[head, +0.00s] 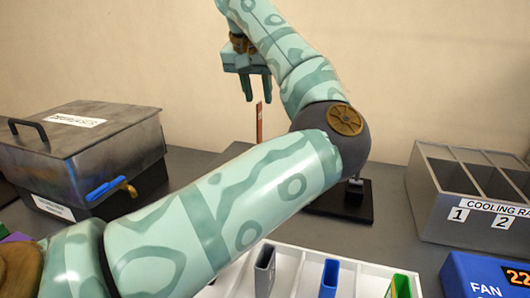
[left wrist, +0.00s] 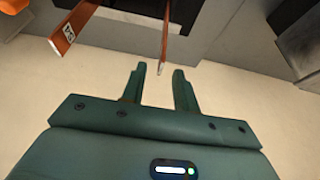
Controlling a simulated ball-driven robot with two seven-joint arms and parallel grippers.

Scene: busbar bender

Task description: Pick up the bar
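A copper-coloured bar (head: 259,123) stands upright, its upper end showing above my left arm in the head view; its lower part is hidden by that arm. My left gripper (head: 259,94) is above it, fingers pointing down, apart and empty. In the left wrist view my left gripper (left wrist: 159,74) also shows open with nothing between its fingers. Two copper bars show beyond the fingertips there: a wider labelled bar (left wrist: 75,26) at upper left and a thin one (left wrist: 165,28) nearly in line with the gap. I cannot tell which matches the head view's bar. My right gripper is out of view.
A lidded metal box (head: 80,145) with a blue-handled lever stands at left. A cooling rack (head: 470,190) with numbered slots is at right. A white tray (head: 290,262) with coloured holders and a blue fan box (head: 480,275) are in front. A black stand (head: 345,203) is behind my arm.

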